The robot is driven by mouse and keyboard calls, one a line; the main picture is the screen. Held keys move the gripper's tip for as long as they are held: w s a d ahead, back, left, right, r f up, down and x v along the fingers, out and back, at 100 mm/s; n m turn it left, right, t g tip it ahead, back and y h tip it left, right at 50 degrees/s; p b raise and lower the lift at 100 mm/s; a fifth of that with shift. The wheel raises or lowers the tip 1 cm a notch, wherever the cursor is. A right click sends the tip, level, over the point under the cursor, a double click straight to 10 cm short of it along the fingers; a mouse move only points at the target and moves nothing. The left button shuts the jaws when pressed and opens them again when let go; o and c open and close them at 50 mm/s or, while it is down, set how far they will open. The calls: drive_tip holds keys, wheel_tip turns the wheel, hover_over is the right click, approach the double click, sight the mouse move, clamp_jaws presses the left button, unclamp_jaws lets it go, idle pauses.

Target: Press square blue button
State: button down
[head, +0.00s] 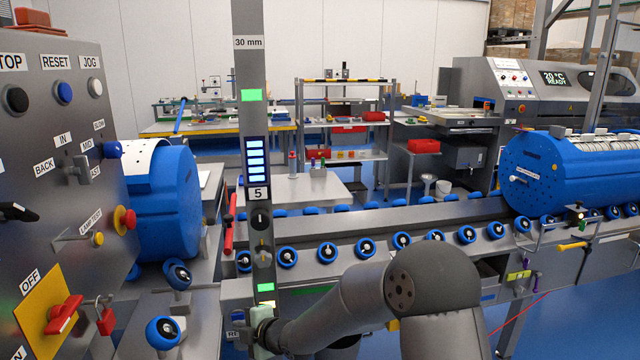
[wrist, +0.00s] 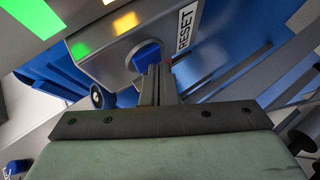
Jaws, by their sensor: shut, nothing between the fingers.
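A square blue button (wrist: 146,54) is set in the front of a small grey box (wrist: 97,40) in the wrist view, beside a RESET label (wrist: 186,27). My gripper (wrist: 158,70) is shut and empty, with its fingertips in front of the button, covering its lower right part. I cannot tell whether the fingertips touch it. In the head view my gripper (head: 262,316) is at the lower part of the grey post (head: 247,115), below a small green light (head: 265,287). The square button is hidden there.
A yellow light (wrist: 125,22) and a green light (wrist: 80,50) are on the same box. A control panel (head: 60,180) at left carries a round blue button (head: 64,92) under another RESET label. A roller conveyor with a blue tub (head: 550,175) lies to the right.

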drive_tip(key=shift+w, duration=0.2)
idle(0.4)
drive_tip(key=shift+s, duration=0.1)
drive_tip(key=shift+s+f+b, duration=0.1)
drive_tip(key=shift+s+b, duration=0.05)
drive_tip(key=shift+b, duration=0.25)
drive_tip(key=shift+s, duration=0.2)
drive_tip(key=shift+s, duration=0.1)
drive_tip(key=s+b, duration=0.1)
drive_tip(key=s, duration=0.1)
drive_tip(key=s+d+b, duration=0.1)
drive_tip(key=s+b, duration=0.1)
drive_tip(key=s, duration=0.1)
drive_tip(key=shift+s+d, duration=0.15)
drive_tip(key=shift+s, duration=0.2)
